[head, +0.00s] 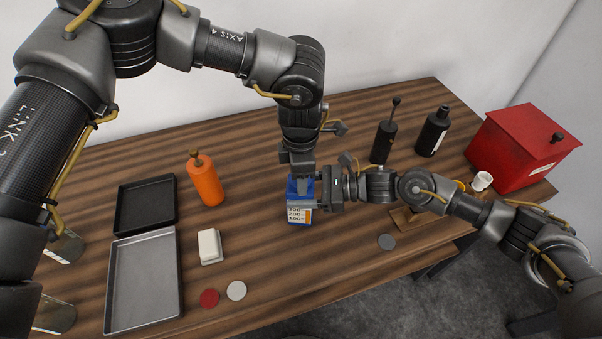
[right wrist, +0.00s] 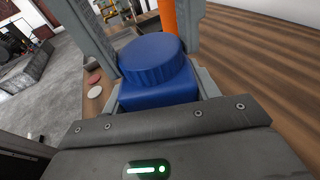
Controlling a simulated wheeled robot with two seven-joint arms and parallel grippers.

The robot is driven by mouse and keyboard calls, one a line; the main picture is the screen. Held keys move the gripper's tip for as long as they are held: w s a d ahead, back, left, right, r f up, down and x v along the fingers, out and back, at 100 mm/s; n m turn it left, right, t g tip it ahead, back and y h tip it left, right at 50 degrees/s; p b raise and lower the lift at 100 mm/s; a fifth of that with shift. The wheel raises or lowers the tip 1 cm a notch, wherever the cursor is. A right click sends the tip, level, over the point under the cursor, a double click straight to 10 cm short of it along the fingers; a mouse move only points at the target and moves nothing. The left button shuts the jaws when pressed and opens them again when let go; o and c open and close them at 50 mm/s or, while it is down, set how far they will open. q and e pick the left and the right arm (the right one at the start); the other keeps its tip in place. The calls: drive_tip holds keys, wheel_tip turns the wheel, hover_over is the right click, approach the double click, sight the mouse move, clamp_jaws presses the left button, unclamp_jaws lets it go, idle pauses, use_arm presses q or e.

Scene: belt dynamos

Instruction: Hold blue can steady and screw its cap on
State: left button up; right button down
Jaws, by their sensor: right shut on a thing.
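The blue can (head: 299,216) stands upright near the middle of the table, with a pale label on its front. My right gripper (head: 304,203) reaches in from the right and is shut on the can's body. In the right wrist view the can (right wrist: 158,92) sits between its fingers, and a round blue ribbed cap (right wrist: 150,57) is on top of it. My left gripper (head: 300,177) points down from above the can. Its grey fingers flank the cap in the right wrist view; whether they press on it I cannot tell. The cap's thread is hidden.
An orange bottle (head: 205,183), a white block (head: 209,246) and two trays (head: 144,286) (head: 147,206) lie to the left. Black bottles (head: 384,143) (head: 432,132) and a red box (head: 520,147) stand to the right. Flat discs (head: 236,290) (head: 209,298) (head: 386,242) lie near the front edge.

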use_arm(q)
drive_tip(key=o, duration=0.4)
drive_tip(key=shift+o, duration=0.2)
wheel_tip(320, 180, up, 12)
idle(0.5)
use_arm(e)
drive_tip(key=shift+c, duration=1.6)
unclamp_jaws()
drive_tip(key=shift+d, duration=0.1)
